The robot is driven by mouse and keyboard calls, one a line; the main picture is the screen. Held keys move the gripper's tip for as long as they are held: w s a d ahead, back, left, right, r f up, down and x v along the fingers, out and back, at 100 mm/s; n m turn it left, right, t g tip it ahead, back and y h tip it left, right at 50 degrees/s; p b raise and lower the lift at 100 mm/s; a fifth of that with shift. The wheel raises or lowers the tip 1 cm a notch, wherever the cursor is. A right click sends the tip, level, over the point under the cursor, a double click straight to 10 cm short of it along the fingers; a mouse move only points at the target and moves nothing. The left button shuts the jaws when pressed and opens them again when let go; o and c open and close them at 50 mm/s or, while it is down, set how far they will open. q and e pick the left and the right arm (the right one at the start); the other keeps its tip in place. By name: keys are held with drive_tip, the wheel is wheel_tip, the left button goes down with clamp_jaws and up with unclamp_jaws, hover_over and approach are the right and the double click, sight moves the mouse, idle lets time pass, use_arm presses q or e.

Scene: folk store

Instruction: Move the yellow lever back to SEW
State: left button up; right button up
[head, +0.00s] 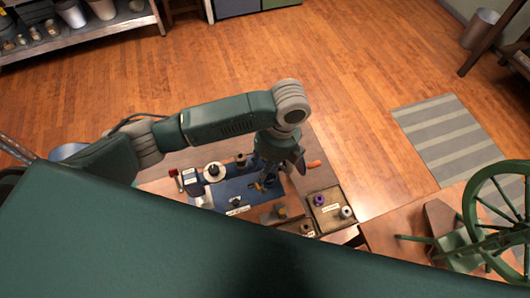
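A small blue machine (194,186) stands on a dark blue base (236,190) on the wooden workbench (155,187). My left gripper (268,178) points down over the right part of this base. Its fingers are small and partly covered by its own wrist, so whether they are open or shut does not show. I cannot make out a yellow lever for certain, nor the word SEW. An orange handle (313,164) sticks out just right of the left gripper. My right gripper is not in view.
A wooden tray (326,221) holds a purple spool (320,201) and other spools. A green spinning wheel (497,212) stands at right. A striped rug (447,141) and open floor lie beyond the bench.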

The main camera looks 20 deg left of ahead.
use_arm(q)
drive_tip(key=s, duration=0.2)
hover_over(259, 188)
drive_tip(key=f, duration=0.5)
drive_tip(key=shift+w+d, duration=0.2)
drive_tip(key=shift+d, duration=0.05)
drive_tip(key=shift+f, duration=0.3)
drive_tip(key=shift+x, duration=1.05)
drive_tip(key=shift+f, duration=0.15)
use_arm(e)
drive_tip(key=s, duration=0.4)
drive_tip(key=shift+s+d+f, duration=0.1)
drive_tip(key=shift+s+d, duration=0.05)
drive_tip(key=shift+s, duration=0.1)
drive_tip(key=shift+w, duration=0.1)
use_arm(q)
drive_tip(key=shift+f, duration=0.1)
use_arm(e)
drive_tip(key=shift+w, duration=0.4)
